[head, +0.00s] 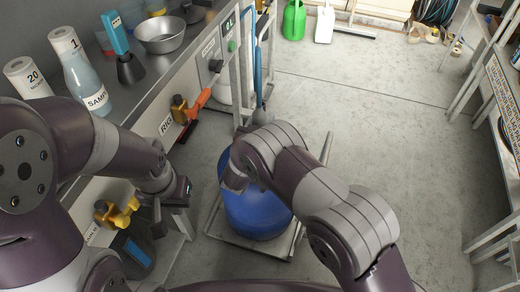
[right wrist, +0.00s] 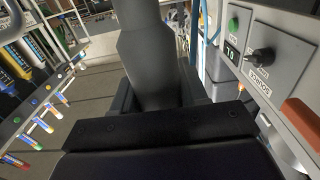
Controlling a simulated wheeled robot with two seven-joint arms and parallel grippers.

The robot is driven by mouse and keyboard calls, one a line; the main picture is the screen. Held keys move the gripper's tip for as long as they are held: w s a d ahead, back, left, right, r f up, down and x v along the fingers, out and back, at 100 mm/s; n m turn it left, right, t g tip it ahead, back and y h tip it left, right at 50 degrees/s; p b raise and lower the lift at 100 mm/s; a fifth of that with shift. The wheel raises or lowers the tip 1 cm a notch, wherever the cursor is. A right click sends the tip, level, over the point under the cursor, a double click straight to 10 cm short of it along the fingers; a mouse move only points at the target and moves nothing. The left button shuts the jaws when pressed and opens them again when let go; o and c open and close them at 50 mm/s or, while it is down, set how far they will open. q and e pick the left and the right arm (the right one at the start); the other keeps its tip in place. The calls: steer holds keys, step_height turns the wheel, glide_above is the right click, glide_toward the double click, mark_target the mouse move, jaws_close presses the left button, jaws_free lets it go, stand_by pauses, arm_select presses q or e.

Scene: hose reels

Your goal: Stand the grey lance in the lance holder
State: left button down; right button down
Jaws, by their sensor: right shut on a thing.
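The grey lance (right wrist: 150,55) fills the middle of the right wrist view as a wide dark grey shape running up out of the frame. My right gripper (right wrist: 158,98) is shut on it. In the head view my right arm hides this gripper and most of what it holds. My left gripper (head: 172,208) hangs at the front of the bench, its fingers apart and empty, near a yellow valve (head: 118,213). I cannot make out the lance holder for certain in either view.
A blue drum (head: 255,212) stands on a low grey platform (head: 225,233) below my right arm. The bench (head: 150,93) on the left carries bottles and a metal bowl (head: 160,35). Racks (head: 490,220) line the right side. The floor between is clear.

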step_height(320, 180, up, 46)
steer(key=p, duration=3.2)
steer(key=shift+p, duration=0.3)
steer(key=shift+d+f, duration=0.1)
steer(key=shift+f, duration=0.1)
